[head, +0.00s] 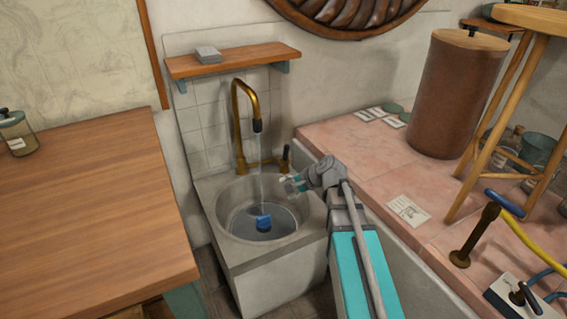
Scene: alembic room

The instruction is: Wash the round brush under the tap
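The brass tap (243,110) stands at the back of the round sink basin (226,231), and a thin stream of water runs from its dark spout. A small blue object (263,221) lies low in the basin under the stream; it may be the round brush, but its bristles cannot be made out. My gripper (290,184) is above the right rim of the basin, just below and in front of the tap's dark-topped lever (284,158). It is apart from the blue object. Its fingers are too small to tell whether they are open or shut.
A wooden table (85,205) stands left of the sink. A pink tiled counter (345,145) with a brown cylinder (455,95) and wooden stool is at the right. A wooden shelf (235,58) holding a grey block (208,54) hangs above the tap.

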